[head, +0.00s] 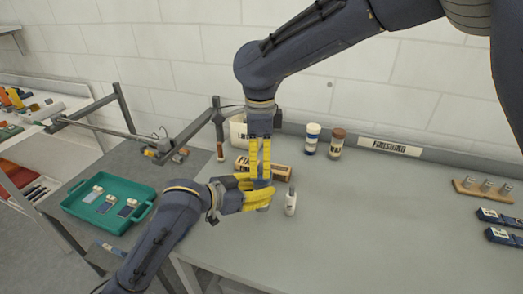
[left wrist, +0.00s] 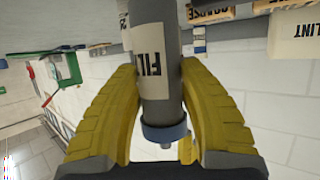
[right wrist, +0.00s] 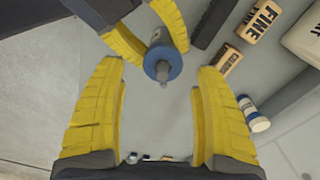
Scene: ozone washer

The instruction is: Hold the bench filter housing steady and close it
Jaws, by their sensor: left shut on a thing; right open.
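The filter housing (left wrist: 152,85) is a grey cylinder with a cream label reading "FIL" and a blue cap (left wrist: 165,133) with a small grey nozzle. My left gripper (head: 255,190) is shut around its grey body, both yellow fingers touching its sides. In the head view the yellow fingers largely hide the housing. My right gripper (head: 260,178) is open and comes down from above. In the right wrist view the blue cap (right wrist: 163,66) shows end-on, just beyond and between the open fingertips, with no contact visible. I cannot tell whether the cap is fully tightened.
A brown labelled block (head: 283,172) lies behind the grippers, and a small white bottle (head: 291,203) stands to their right. Two jars (head: 312,140) stand near the wall. A teal tray (head: 75,207) sits at the left.

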